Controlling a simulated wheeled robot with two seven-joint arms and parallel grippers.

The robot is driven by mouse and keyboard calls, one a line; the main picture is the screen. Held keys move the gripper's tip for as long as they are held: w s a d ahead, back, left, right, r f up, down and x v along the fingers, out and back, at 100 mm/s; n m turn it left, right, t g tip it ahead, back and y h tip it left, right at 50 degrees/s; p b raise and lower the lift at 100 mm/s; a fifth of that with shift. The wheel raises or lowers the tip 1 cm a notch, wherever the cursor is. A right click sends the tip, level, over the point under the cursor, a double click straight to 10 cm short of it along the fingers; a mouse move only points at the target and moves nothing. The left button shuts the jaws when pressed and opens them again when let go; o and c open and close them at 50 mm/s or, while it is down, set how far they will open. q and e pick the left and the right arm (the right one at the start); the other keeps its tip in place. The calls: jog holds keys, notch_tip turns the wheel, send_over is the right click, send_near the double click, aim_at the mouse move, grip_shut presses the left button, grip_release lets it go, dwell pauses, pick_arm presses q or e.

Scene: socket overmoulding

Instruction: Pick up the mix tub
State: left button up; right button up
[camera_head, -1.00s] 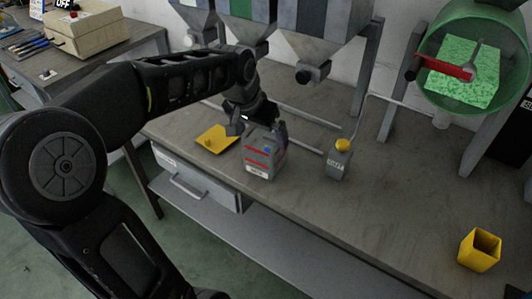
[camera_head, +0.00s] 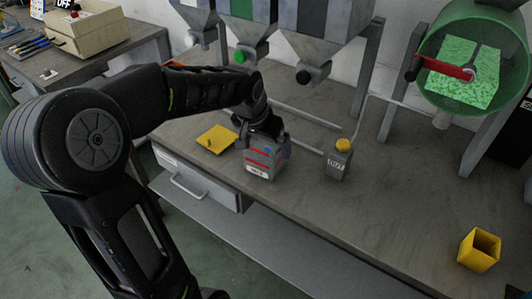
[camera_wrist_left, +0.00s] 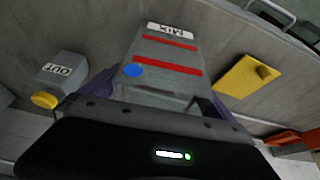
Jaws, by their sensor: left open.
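The mix tub (camera_head: 262,163) is a grey box with red stripes, a blue dot and a white label. It stands upright near the bench's front edge; its MIX label (camera_wrist_left: 171,31) reads clearly in the left wrist view. My left gripper (camera_head: 265,136) is low at the tub's top. In the left wrist view its purplish fingers (camera_wrist_left: 160,97) are on either side of the tub, open. Whether they touch its sides I cannot tell. My right gripper is not in view.
A yellow plate with a knob (camera_head: 216,138) lies left of the tub. A grey OUT container with a yellow cap (camera_head: 338,163) stands to its right. A yellow open cup (camera_head: 479,251) is at far right. Hoppers (camera_head: 325,30) and a green drum (camera_head: 425,80) are behind.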

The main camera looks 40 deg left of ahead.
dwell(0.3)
pick_arm(q)
jog(key=c, duration=1.3)
jog(key=shift+r, duration=0.1)
notch_tip(320, 180, up, 10)
dwell(0.8)
